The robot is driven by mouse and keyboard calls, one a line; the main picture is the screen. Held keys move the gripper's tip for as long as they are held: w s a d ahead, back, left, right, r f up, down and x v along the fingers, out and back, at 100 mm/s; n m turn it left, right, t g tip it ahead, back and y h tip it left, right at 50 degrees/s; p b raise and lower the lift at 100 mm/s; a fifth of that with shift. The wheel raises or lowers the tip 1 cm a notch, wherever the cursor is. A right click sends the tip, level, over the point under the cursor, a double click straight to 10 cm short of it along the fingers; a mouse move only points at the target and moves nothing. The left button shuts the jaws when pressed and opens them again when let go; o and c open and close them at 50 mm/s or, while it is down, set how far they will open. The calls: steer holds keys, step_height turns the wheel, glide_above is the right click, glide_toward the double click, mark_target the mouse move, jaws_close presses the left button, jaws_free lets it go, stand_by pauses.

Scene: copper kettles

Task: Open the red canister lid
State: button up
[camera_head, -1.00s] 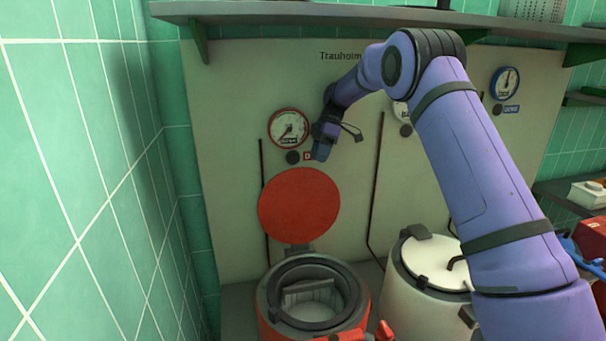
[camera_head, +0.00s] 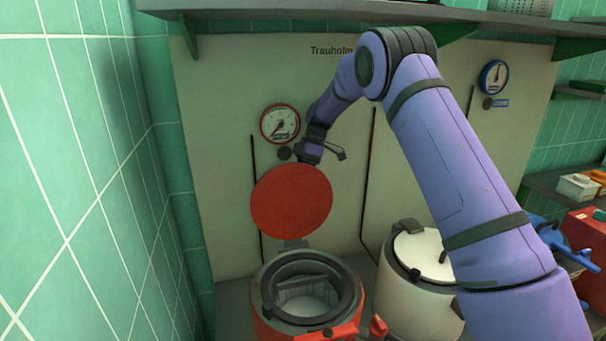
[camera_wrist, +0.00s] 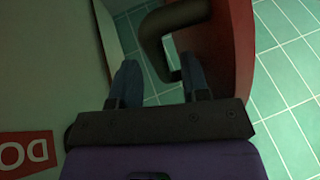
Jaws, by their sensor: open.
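The red canister (camera_head: 300,300) stands at the bottom centre of the head view, its dark-rimmed mouth uncovered. Its round red lid (camera_head: 291,201) stands upright on the hinge at the back of the rim. My gripper (camera_head: 310,158) is behind the top of the lid, partly hidden by it, near the back panel. In the wrist view my gripper (camera_wrist: 160,82) is open, its two fingers apart. A dark curved handle (camera_wrist: 152,42) on the lid's red edge (camera_wrist: 232,50) shows just beyond and between the fingertips. I cannot tell whether they touch.
A white canister (camera_head: 412,262) with its lid closed stands to the right, below my arm. A red-rimmed gauge (camera_head: 280,123) is on the back panel (camera_head: 225,170). A shelf (camera_head: 300,12) runs above. A green tiled wall (camera_head: 80,200) closes the left side.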

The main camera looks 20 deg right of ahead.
mark_target(310, 182)
jaws_close()
steer(key=shift+s+r+t, duration=0.15)
steer(key=shift+s+t, duration=0.15)
steer(key=shift+s, duration=0.25)
steer(key=shift+t, duration=0.9)
steer(key=shift+s+r, duration=0.1)
steer(key=shift+s, duration=3.05)
jaws_free()
steer(key=shift+r, duration=0.1)
